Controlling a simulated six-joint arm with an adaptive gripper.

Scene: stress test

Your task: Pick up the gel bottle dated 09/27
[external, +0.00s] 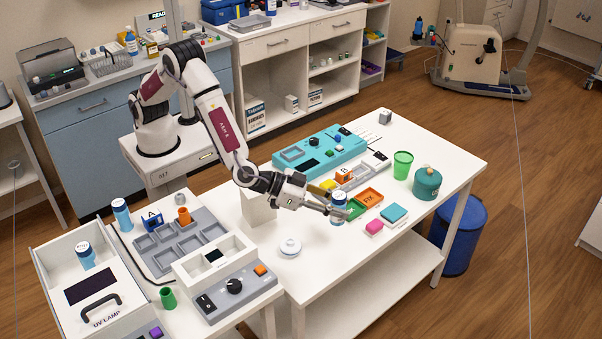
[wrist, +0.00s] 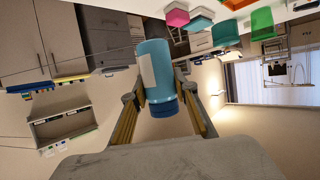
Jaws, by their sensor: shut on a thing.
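My gripper (external: 325,209) is shut on a blue bottle (external: 338,215) at the front of the white table's tray area. In the wrist view the bottle (wrist: 158,68) is light blue with a pale label and a darker blue cap, between the two fingers of my gripper (wrist: 158,96). Its date cannot be read.
A green tray (external: 355,208) and an orange tray (external: 371,196) lie beside the held bottle. A pink block (external: 374,227), a teal block (external: 394,213), a green cup (external: 402,165) and a teal pot (external: 427,182) are to the right. A white lidded dish (external: 290,247) is in front.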

